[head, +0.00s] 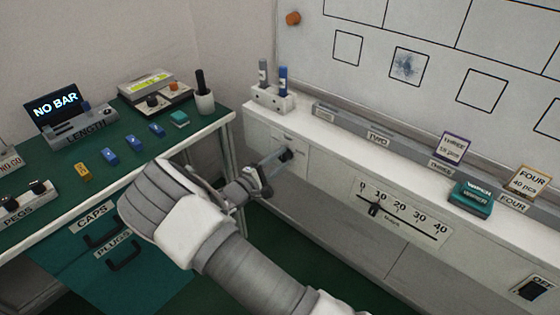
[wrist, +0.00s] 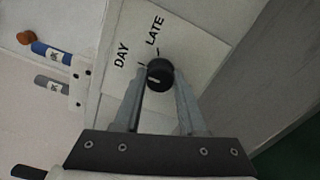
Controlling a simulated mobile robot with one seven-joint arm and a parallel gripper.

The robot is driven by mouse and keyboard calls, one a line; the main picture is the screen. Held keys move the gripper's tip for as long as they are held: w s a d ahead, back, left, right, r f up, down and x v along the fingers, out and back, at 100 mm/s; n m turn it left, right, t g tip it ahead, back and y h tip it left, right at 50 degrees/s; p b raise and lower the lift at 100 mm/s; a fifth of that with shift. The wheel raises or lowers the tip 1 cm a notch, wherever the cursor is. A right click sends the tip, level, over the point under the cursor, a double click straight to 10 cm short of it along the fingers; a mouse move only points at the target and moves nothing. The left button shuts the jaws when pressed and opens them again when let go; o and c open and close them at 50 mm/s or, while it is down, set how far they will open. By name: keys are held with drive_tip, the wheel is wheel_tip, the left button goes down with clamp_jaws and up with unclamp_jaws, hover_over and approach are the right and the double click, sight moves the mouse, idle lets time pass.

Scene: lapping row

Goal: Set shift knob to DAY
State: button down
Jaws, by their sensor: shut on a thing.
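The shift knob (wrist: 160,72) is a round black knob on a pale plate (wrist: 195,45) in the wrist view, with the words DAY and LATE printed beside it. A short pale mark shows on the knob, but I cannot tell for sure which word it points to. My gripper (wrist: 160,82) is shut on the knob, one finger on each side. In the head view the knob (head: 287,154) shows small on the front of the white ledge, and my gripper (head: 277,158) reaches it from the left. The knob's labels are hidden or too small there.
A slider scale (head: 402,211) is right of the knob on the same front. A marker holder (head: 271,98) stands on the ledge above, with a teal wiper (head: 470,198) farther right. The green-topped bench (head: 128,172) with blue blocks stands left of my arm.

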idle(0.4)
drive_tip(key=shift+c, duration=2.3)
unclamp_jaws()
drive_tip(key=p+v, duration=0.3)
drive_tip(key=v, duration=1.4)
drive_tip(key=shift+s, duration=0.2)
drive_tip(key=shift+a, duration=0.15)
